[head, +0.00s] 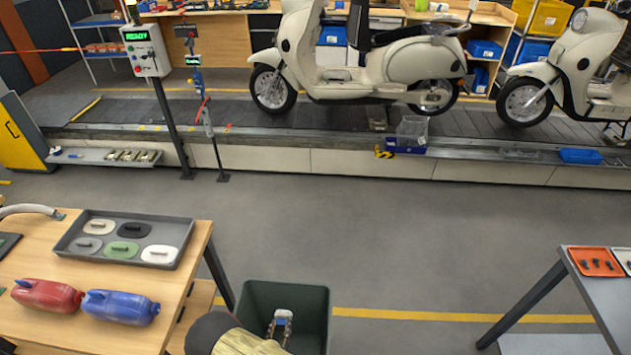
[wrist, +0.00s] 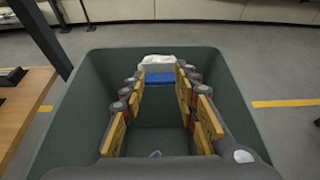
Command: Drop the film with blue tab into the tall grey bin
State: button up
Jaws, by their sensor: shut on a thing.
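My gripper (head: 279,328) is above the mouth of a tall dark grey-green bin (head: 250,292). In the wrist view the bin's rim and walls (wrist: 80,120) surround the fingers. The yellow-padded fingers (wrist: 161,76) are shut at their tips on the film (wrist: 157,62), a whitish piece with a blue tab (wrist: 160,79) below it. The film also shows as a pale patch (head: 283,314) in the head view, over the bin's opening. A small pale thing (wrist: 154,154) shows low in the bin, too unclear to name.
A wooden table (head: 190,262) stands left of the bin, with a grey tray (head: 75,247) of lidded pieces, a red bottle (head: 45,296) and a blue bottle (head: 120,307). A grey table (head: 600,290) stands at the right. Open floor (head: 400,220) reaches the conveyor, which carries cream scooters (head: 350,65).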

jog(key=shift+f+b, duration=0.3)
jog(key=shift+f, duration=0.55)
jog(key=o, duration=1.2)
jog(key=shift+s, duration=0.1)
jog(key=v, duration=1.2)
jog(key=shift+d, duration=0.1)
